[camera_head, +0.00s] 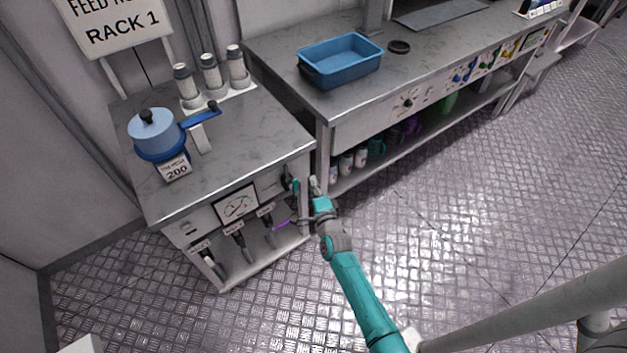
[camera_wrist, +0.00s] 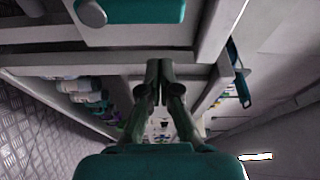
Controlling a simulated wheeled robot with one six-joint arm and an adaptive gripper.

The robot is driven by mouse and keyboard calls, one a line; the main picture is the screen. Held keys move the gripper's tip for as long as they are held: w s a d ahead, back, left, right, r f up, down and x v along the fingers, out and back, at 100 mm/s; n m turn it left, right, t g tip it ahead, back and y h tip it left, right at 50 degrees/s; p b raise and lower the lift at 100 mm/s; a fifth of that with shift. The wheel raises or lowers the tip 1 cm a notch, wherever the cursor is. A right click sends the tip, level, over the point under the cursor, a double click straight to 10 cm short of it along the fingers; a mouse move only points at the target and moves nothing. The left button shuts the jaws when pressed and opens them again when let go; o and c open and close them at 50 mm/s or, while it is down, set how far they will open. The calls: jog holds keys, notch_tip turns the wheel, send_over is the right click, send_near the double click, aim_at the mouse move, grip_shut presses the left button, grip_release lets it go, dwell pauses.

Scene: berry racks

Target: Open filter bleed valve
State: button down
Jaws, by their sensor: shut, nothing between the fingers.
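A light-blue filter housing (camera_head: 152,130) with a dark-blue base and a "200" label stands on the rack top at left. A blue lever (camera_head: 200,118) sits at its right side. On the right end of the rack's front is a small dark and teal fitting (camera_head: 290,183); I cannot tell which part is the bleed valve. My gripper (camera_head: 314,182) is just right of that fitting, by the bench's front leg. In the wrist view my gripper (camera_wrist: 158,66) is shut and empty. A teal-blue handle (camera_wrist: 239,75) hangs to its right, apart from the fingers.
The bench (camera_head: 285,62) carries a blue tray (camera_head: 340,68). Bottles (camera_head: 346,165) stand on its lower shelf.

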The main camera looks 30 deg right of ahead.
jog(key=v, duration=0.8)
jog(key=shift+s, duration=0.3)
jog(key=shift+d+r, duration=0.1)
jog(key=s+a+r+n+y, duration=0.1)
jog(key=s+a+n, duration=0.2)
jog(key=s, duration=0.5)
jog(key=s+a+r+n+g+y, duration=0.1)
jog(key=s+a+n, duration=0.25)
jog(key=s, duration=0.35)
jog(key=s+a+r+n+y, duration=0.15)
jog(key=s+n, duration=0.25)
jog(key=s, duration=0.4)
jog(key=s+a+r+n+g+y, duration=0.1)
jog(key=s+a+r+n, duration=0.3)
jog(key=s+r+n, duration=0.6)
jog(key=s+r+y, duration=0.1)
jog(key=s+r, duration=0.3)
jog(key=s, duration=0.2)
jog(key=shift+s+r+g, duration=0.2)
jog(key=shift+r+g, duration=0.05)
jog(key=shift+g, duration=0.05)
